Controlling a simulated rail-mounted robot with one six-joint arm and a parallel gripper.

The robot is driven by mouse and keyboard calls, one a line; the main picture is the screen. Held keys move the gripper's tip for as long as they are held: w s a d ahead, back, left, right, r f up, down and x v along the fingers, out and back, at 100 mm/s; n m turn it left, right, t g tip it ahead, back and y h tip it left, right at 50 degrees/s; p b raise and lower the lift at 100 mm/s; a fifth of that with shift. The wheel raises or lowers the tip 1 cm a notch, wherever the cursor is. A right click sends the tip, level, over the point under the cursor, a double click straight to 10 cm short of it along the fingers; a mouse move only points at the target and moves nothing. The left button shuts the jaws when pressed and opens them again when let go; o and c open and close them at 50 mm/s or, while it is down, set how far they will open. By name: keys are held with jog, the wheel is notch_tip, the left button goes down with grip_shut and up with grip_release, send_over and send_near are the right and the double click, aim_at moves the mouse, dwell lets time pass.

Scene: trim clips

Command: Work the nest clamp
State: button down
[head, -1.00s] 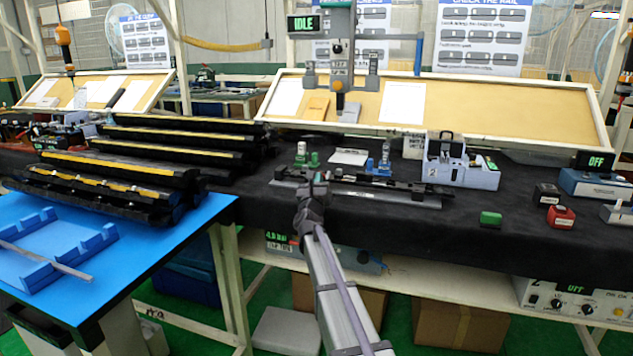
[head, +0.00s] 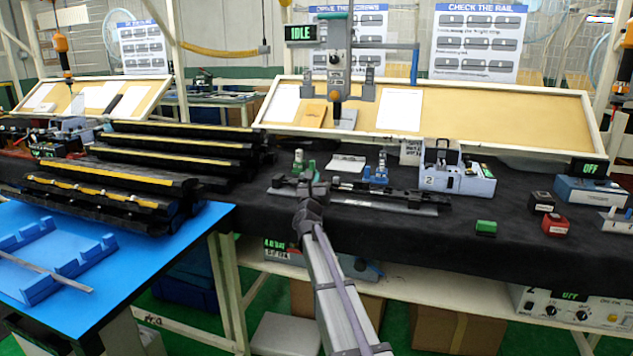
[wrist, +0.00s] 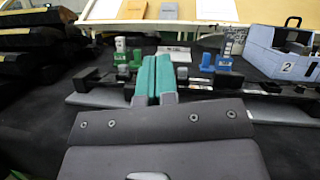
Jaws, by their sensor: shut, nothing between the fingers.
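The nest is a long dark fixture on grey base plates (head: 385,204) on the black bench. Green upright parts (head: 299,162) stand at its left and blue ones (head: 381,168) at its right. The wrist view also shows the green parts (wrist: 123,54) and the blue parts (wrist: 224,56). I cannot tell which part is the clamp or how it is set. My gripper (head: 313,180) is in front of the nest's left half. Its teal fingers (wrist: 155,76) are shut and empty, between the green and blue parts in the wrist view. They hide part of the nest.
A grey-blue box marked 2 (head: 457,180) stands right of the nest. Black yellow-striped rails (head: 110,185) are stacked at left, near a blue table (head: 160,250). A tool column with an IDLE sign (head: 301,33) hangs above. Green (head: 486,227) and red (head: 556,224) blocks lie right.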

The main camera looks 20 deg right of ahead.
jog(key=s+a+r+p, duration=0.3)
jog(key=s+a, duration=0.2)
jog(key=s, duration=0.3)
jog(key=shift+a, duration=0.15)
